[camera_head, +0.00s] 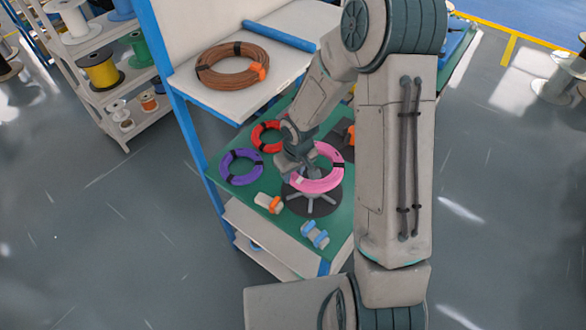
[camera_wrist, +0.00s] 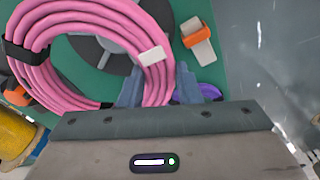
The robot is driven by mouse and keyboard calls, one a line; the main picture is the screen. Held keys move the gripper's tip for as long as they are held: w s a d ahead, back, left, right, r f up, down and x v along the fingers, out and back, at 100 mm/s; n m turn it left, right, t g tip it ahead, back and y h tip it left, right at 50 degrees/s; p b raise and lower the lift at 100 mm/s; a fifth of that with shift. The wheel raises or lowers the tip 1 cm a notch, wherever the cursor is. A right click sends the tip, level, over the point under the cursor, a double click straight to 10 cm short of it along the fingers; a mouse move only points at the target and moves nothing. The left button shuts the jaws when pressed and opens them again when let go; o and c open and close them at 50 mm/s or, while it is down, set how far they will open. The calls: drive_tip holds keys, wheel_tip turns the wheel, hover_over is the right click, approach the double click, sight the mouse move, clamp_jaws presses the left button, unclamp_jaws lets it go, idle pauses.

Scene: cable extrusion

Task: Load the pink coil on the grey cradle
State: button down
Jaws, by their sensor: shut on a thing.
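The pink coil (camera_head: 318,186) is held by my gripper (camera_head: 297,170), which is shut on the left side of its ring in the head view. In the wrist view the pink coil (camera_wrist: 145,28) fills the upper left, with my gripper's fingers (camera_wrist: 158,78) on either side of its strands near a white tag. The grey cradle (camera_head: 316,204), a dark round base with spokes, is below the coil and partly covered by it. Part of the cradle (camera_wrist: 90,48) shows through the ring. I cannot tell whether coil and cradle touch.
On the green table (camera_head: 222,165) lie a purple coil (camera_head: 241,180) and a red coil (camera_head: 258,134). Orange-white (camera_head: 270,203) and blue-white (camera_head: 314,235) pieces lie at the front. A brown coil (camera_head: 222,83) rests on the upper shelf (camera_head: 205,97).

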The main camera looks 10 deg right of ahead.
drive_tip(key=shift+f+b, duration=2.75)
drive_tip(key=shift+f, duration=1.05)
drive_tip(key=shift+s+d, duration=0.1)
drive_tip(key=shift+f+b, duration=1)
drive_tip(key=shift+b, duration=0.05)
drive_tip(key=shift+f+b, duration=0.45)
drive_tip(key=shift+b, duration=0.05)
drive_tip(key=c, duration=1)
unclamp_jaws()
drive_tip(key=shift+o, duration=0.2)
drive_tip(key=shift+r+p, duration=3.1)
drive_tip(key=shift+r, duration=0.9)
